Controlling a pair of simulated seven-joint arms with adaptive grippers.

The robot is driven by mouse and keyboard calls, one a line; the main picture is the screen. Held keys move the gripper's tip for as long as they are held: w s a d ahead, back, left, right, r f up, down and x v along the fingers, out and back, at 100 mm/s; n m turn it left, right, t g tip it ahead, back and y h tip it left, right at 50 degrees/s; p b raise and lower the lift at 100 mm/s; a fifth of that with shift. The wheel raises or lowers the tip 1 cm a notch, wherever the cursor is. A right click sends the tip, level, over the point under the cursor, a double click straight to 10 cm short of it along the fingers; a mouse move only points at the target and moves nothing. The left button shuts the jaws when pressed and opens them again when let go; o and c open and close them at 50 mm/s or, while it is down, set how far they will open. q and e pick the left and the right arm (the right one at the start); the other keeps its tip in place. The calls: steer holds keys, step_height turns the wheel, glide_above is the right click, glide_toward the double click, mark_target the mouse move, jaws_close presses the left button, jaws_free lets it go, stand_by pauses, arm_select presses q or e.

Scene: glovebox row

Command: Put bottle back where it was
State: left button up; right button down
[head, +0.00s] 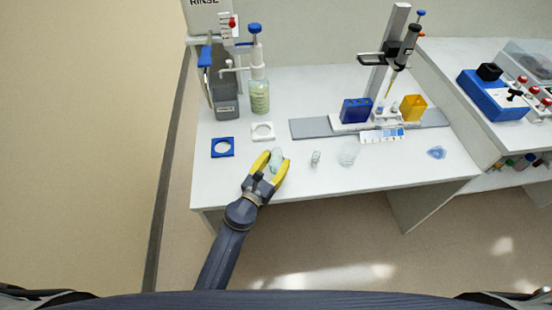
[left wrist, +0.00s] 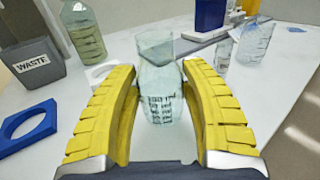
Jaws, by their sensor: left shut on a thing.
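My left gripper (head: 268,166) has yellow fingers and is shut on a small clear bottle (head: 276,157) near the front left of the white bench. In the left wrist view the bottle (left wrist: 160,92) stands upright between the fingers (left wrist: 160,112), with dark print on its side and a wide clear top. Whether its base touches the bench is hidden. A white square holder with a round hole (head: 263,131) lies just behind the gripper. A blue square holder with a round hole (head: 222,147) lies to its left. My right gripper is not in view.
Behind stand a grey waste bin (head: 224,98) and a pump bottle (head: 259,95). A small vial (head: 316,158) and a clear beaker (head: 347,156) stand to the right. A pipette stand (head: 384,70), blue box (head: 355,110) and yellow box (head: 413,107) are farther back.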

arm_select(q)
steer(key=shift+f, duration=0.55)
steer(key=shift+f, duration=0.2)
steer(key=o, duration=1.3)
steer(key=shift+r, duration=0.1)
steer(key=v, duration=1.2)
